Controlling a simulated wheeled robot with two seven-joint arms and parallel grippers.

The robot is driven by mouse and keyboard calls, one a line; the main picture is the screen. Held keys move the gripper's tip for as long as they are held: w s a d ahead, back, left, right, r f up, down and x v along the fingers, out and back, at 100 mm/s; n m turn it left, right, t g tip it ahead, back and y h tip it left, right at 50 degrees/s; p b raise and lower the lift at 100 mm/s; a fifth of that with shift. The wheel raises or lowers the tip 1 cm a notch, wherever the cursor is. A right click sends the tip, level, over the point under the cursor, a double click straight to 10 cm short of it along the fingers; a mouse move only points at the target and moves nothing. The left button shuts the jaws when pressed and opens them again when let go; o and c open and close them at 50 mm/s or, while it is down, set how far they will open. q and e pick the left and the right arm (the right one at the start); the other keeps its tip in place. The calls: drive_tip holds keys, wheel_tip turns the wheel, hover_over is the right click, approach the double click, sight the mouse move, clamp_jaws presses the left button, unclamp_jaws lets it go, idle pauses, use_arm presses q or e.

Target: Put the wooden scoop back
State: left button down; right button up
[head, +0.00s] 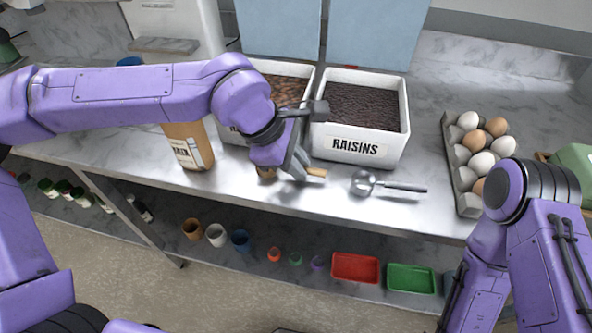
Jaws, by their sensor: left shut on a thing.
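My left gripper (294,168) reaches down at the front edge of the metal counter, before the white bins. It is shut on the wooden scoop (316,172). The light wooden handle sticks out to the right of the fingers, and a tan part shows to their left. The fingers hide the middle of the scoop, and I cannot tell whether it touches the counter. A metal scoop (364,183) lies on the counter to the right, apart from my gripper. My right arm is at the right, with its gripper out of sight.
The raisins bin (360,144) stands behind the metal scoop. Another filled bin (289,70) is left of it, partly hidden by my arm. A labelled brown container (187,146) stands left. An egg tray (466,180) is right. Cups and red and green trays sit on the lower shelf.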

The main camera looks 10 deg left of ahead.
use_arm(q)
drive_tip(key=c, duration=1.1)
unclamp_jaws()
drive_tip(key=v, duration=1.2)
drive_tip(key=shift+p, duration=0.4)
drive_tip(key=shift+s+r, duration=0.1)
